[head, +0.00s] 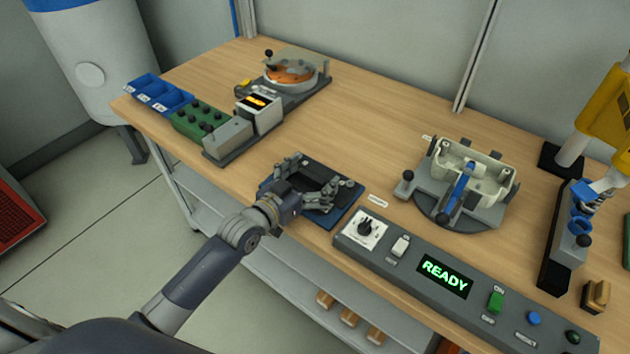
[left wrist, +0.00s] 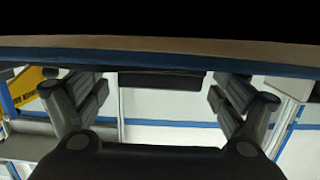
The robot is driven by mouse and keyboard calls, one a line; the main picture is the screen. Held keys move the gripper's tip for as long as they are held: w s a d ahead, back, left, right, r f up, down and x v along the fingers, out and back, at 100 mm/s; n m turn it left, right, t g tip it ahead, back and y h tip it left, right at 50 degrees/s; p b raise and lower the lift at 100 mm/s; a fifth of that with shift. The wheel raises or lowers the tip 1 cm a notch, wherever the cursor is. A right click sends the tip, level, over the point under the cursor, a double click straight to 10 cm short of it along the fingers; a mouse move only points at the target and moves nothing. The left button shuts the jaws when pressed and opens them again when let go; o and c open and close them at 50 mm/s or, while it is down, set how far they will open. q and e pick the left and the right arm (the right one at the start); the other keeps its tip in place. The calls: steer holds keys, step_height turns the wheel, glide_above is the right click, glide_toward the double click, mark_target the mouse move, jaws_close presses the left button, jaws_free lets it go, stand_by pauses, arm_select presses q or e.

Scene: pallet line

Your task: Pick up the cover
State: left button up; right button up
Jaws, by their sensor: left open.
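A flat dark plate, which I take to be the cover (head: 322,172), lies on a blue-edged pad (head: 347,213) at the front edge of the bench. My left gripper (head: 318,184) is over it with its fingers spread, and hides much of it. In the left wrist view the two fingers (left wrist: 165,98) stand apart on either side of a dark bar (left wrist: 160,79), perhaps the edge of the plate. I cannot tell whether the fingers touch it. My right gripper is not in view.
A control panel (head: 400,262) reading READY runs along the front edge, right of the pad. A fixture holding a cream housing (head: 478,168) stands behind the panel. Blue bins (head: 158,92), a green block and a round orange station (head: 290,73) stand left. The bench middle is clear.

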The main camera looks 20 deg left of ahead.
mark_target(312, 175)
arm_select(q)
steer(key=shift+s, duration=0.1)
steer(key=c, duration=1.2)
steer(key=shift+r, duration=0.1)
step_height(312, 175, up, 10)
steer(key=shift+f, duration=0.15)
steer(key=s+a+r+n+t+y, duration=0.1)
steer(key=s+n+y, duration=0.3)
steer(key=s, duration=0.9)
steer(key=shift+s+a+r+y, duration=0.35)
steer(key=shift+s+a+y, duration=0.05)
steer(key=shift+y, duration=0.4)
